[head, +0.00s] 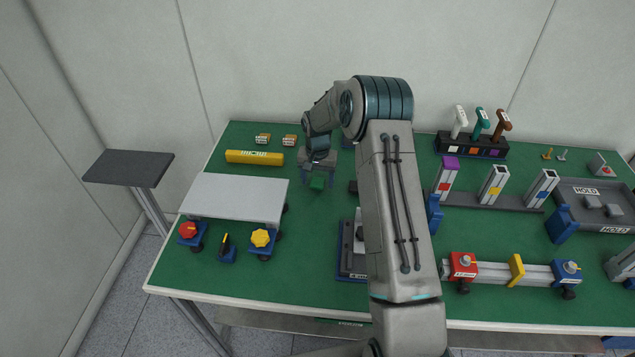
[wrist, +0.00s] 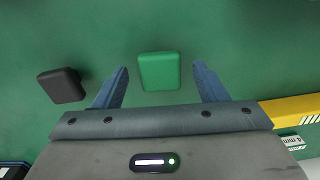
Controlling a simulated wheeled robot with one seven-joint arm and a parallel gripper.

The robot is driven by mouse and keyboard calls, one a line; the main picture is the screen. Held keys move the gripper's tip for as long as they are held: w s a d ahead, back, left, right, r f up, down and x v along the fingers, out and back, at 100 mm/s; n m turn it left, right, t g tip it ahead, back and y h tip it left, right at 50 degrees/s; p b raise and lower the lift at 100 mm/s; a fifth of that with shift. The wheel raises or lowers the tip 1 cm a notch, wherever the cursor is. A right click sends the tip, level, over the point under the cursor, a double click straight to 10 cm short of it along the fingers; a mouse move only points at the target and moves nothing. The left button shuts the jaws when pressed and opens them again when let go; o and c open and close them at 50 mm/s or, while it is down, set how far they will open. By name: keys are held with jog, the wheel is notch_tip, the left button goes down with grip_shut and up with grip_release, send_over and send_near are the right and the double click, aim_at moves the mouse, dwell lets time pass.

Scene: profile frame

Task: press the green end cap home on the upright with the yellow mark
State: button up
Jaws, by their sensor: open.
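The green end cap (wrist: 159,71) lies on the green table mat, and it also shows in the head view (head: 317,183). My gripper (wrist: 161,80) is open, with its blue-grey fingers on either side of the cap in the wrist view and a gap on each side. The gripper (head: 318,176) is above the cap in the head view; the remaining height is hard to tell. The upright with the yellow mark (head: 493,184) is the middle of three on a dark rail at the right, and its top shows no cap.
A black cap (wrist: 62,86) lies left of the green one in the wrist view. A yellow block (head: 254,157) lies behind. The upright with the red mark (head: 446,181) wears a purple cap. Levers (head: 480,125) stand behind the uprights. My arm hides the mat's middle.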

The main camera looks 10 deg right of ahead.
jog(key=c, duration=1)
jog(key=shift+c, duration=0.2)
jog(key=shift+r, duration=0.2)
